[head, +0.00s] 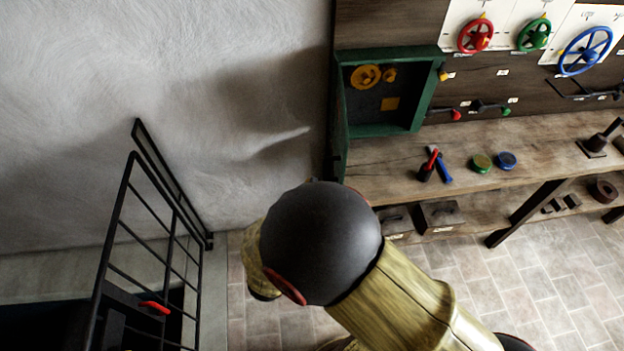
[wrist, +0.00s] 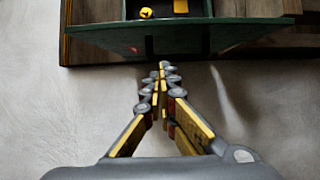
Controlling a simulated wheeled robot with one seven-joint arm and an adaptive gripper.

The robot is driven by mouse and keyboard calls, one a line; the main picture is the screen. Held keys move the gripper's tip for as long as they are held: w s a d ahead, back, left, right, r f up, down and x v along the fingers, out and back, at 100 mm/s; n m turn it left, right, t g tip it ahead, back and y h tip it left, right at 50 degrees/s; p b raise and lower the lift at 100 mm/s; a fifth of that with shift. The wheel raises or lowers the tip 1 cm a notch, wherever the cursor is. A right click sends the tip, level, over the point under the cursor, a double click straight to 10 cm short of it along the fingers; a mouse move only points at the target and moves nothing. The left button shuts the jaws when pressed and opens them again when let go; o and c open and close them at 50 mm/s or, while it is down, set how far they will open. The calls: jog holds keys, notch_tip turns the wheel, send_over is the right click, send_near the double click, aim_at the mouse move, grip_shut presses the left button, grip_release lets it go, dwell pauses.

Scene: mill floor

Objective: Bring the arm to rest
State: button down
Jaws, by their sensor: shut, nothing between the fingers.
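My gripper (wrist: 161,72) shows in the wrist view with its fingers together and nothing between them. Its tips point toward the green cabinet (wrist: 232,34); I cannot tell how far apart they are. In the head view my arm, yellowish with a dark round joint, is bent in the lower middle, and my gripper is not visible there. The same green open cabinet stands on the back of the bench in the head view (head: 428,97), with yellow parts inside.
Red, green and blue handwheels (head: 585,50) hang above. A black metal railing (head: 112,235) stands at left. Tiled floor (head: 560,285) is free at lower right.

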jog(key=v, duration=0.7)
jog(key=shift+s+d+p, duration=0.25)
jog(key=shift+p, duration=0.1)
